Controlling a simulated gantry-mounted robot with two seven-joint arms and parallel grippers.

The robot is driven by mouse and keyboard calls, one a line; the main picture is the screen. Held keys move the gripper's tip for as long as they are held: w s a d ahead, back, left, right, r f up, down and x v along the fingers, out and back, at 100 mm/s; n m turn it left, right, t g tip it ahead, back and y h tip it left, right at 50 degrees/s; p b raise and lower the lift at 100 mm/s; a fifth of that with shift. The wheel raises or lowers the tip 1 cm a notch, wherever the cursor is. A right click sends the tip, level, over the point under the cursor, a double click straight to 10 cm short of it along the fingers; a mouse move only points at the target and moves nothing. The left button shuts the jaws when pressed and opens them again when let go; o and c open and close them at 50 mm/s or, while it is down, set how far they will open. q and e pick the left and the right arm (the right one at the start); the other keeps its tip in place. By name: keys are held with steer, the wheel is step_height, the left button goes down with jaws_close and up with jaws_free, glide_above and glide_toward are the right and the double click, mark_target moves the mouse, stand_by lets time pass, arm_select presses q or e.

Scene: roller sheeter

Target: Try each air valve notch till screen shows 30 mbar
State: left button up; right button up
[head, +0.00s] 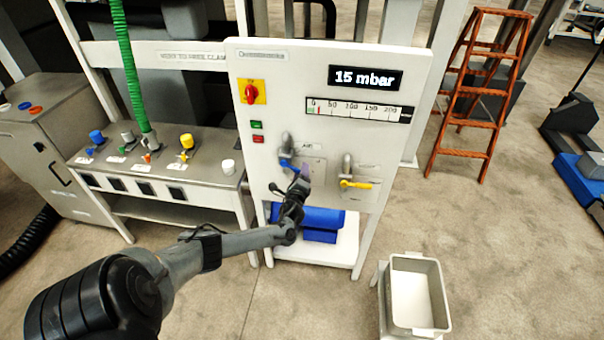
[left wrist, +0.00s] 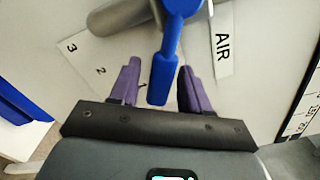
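The screen (head: 365,78) on the white panel reads 15 mbar. The air valve has a grey body (head: 287,143) and a blue lever (head: 288,163), beside the AIR label. In the left wrist view the blue lever (left wrist: 164,75) points toward the plate's mark 1, with marks 2 (left wrist: 101,70) and 3 (left wrist: 71,47) to its left. My left gripper (head: 299,176) is at the lever. In the wrist view its two purple fingers (left wrist: 159,88) stand apart on either side of the lever, with gaps showing. The right gripper is not in view.
A second valve with a yellow lever (head: 356,184) is to the right on the panel, with a red knob (head: 251,93) at upper left. A grey tray (head: 437,292) stands at front right.

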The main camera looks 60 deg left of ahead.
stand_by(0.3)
arm_select(q)
steer(key=shift+s+d, duration=0.15)
steer(key=shift+d, duration=0.1)
steer(key=p+v, duration=0.2)
steer(key=v, duration=0.8)
steer(key=shift+s, duration=0.1)
